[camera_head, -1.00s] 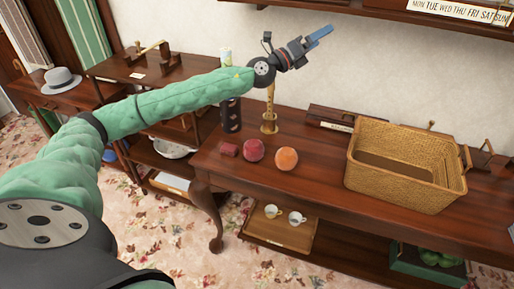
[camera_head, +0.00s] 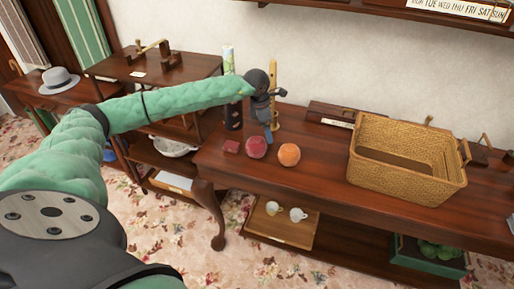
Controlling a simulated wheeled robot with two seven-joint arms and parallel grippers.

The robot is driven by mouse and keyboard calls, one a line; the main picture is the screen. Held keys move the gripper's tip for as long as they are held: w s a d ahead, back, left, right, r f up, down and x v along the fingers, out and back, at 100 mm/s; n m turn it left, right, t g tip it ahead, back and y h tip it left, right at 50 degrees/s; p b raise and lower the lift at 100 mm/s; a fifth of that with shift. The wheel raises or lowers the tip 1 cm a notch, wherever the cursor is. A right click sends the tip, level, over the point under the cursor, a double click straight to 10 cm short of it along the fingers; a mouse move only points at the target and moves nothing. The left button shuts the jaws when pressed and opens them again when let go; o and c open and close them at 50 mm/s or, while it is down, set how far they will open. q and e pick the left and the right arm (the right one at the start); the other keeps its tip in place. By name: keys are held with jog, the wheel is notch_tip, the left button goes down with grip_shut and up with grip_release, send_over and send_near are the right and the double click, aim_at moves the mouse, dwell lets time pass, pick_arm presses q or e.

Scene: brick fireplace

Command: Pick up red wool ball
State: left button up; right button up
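The red wool ball (camera_head: 256,148) sits on the dark wooden table (camera_head: 320,185), between a small dark red block (camera_head: 232,146) and an orange ball (camera_head: 289,154). My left gripper (camera_head: 268,133) hangs from the green arm that comes in from the left, with its blue fingers pointing down. In the picture it is just above and behind the red ball, and no grip on the ball shows. The fingers are too small and edge-on to tell whether they are open. My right gripper is not in view.
A large wicker basket (camera_head: 408,190) stands to the right on the table. A brass upright piece (camera_head: 274,85) stands behind the gripper, beside a dark bottle-like object (camera_head: 232,113). A lower shelf holds a tray (camera_head: 262,225) with two white cups. The table front is clear.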

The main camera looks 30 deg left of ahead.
aim_at(256, 140)
pick_arm(q)
jog(key=s, duration=0.1)
jog(key=s+a+g+y, duration=0.1)
jog(key=s+a, duration=0.1)
jog(key=shift+a+f+g+y, duration=0.2)
jog(key=shift+f+g+y, duration=0.1)
jog(key=shift+g, duration=0.1)
jog(key=shift+s, duration=0.15)
jog(key=shift+f+m+p, duration=0.3)
jog(key=shift+f+p, duration=0.2)
jog(key=shift+f, duration=0.85)
notch_tip(256, 140, down, 4)
jog(key=shift+s+d+p, duration=0.1)
jog(key=shift+p, duration=1.1)
jog(key=shift+f, duration=0.5)
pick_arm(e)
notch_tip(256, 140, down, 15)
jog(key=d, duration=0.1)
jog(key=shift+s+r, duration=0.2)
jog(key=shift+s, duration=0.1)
pick_arm(q)
jog(key=c, duration=1.1)
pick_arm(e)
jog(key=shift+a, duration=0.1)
